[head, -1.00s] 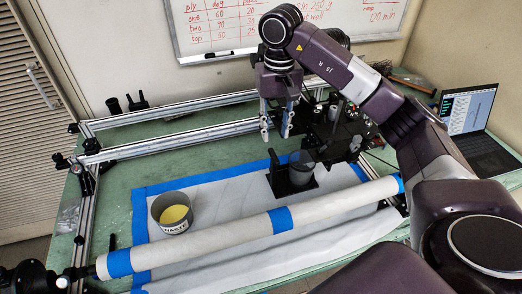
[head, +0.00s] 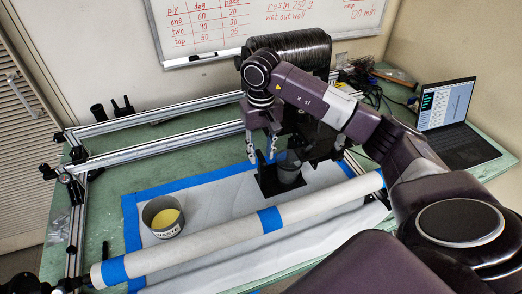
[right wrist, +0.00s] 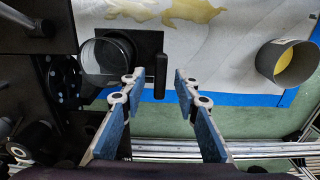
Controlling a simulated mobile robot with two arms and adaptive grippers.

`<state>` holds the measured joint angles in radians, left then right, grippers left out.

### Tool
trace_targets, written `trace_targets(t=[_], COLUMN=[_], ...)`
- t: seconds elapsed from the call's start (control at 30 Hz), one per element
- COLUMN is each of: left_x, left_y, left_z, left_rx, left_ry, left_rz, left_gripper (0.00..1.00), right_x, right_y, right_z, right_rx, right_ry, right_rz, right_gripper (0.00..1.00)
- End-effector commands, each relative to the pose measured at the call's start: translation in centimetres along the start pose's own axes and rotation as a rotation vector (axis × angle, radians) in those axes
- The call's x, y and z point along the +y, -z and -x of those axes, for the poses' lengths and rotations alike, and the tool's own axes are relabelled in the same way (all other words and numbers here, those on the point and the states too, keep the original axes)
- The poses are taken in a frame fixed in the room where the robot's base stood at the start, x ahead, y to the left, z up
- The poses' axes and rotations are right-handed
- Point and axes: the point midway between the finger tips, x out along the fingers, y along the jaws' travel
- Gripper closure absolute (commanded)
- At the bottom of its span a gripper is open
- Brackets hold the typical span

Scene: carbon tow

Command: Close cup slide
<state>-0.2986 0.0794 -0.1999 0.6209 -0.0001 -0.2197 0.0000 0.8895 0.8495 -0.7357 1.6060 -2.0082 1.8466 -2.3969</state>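The cup slide is a grey cup (head: 289,168) on a black base beside a dark carriage. An upright black plate (head: 267,181) stands at the left end of the base. From above, the right wrist view shows the cup (right wrist: 106,50) as a dark ring and the plate (right wrist: 160,76) as a short black bar. My right gripper (head: 261,157) is open, with its fingers pointing down at the plate. In the wrist view its fingertips (right wrist: 155,78) lie on either side of the bar, with visible gaps; the exact height is unclear. My left gripper is not in view.
A waste cup (head: 162,217) with yellow contents stands left on the blue-taped white sheet (head: 205,205). A long white tube (head: 215,238) crosses in front. A black tow spool (head: 300,45) stands behind the slide. Metal rails (head: 160,148) run at the back left. A laptop (head: 450,125) sits at right.

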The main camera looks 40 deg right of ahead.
Motion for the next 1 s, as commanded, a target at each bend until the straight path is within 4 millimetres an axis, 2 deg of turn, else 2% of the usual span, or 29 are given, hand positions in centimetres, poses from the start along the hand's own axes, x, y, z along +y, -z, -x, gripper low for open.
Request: trace_targets(t=[0.07, 0.33, 0.7, 1.0], left_x=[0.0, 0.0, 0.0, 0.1], left_y=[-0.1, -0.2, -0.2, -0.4], left_z=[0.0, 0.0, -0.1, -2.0], left_rx=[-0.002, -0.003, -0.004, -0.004], left_ry=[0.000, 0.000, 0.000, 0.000], left_rz=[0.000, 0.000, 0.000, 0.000], left_gripper=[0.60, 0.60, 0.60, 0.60], right_x=[0.0, 0.0, 0.1, 4.1], right_y=[0.0, 0.0, 0.0, 0.0], right_z=[0.0, 0.0, 0.0, -0.2], right_rx=[0.000, -0.001, -0.001, 0.000], right_ry=[0.000, 0.000, 0.000, -0.003], right_rz=[0.000, 0.000, -0.001, -0.004], right_gripper=[0.71, 1.00, 1.00, 1.00])
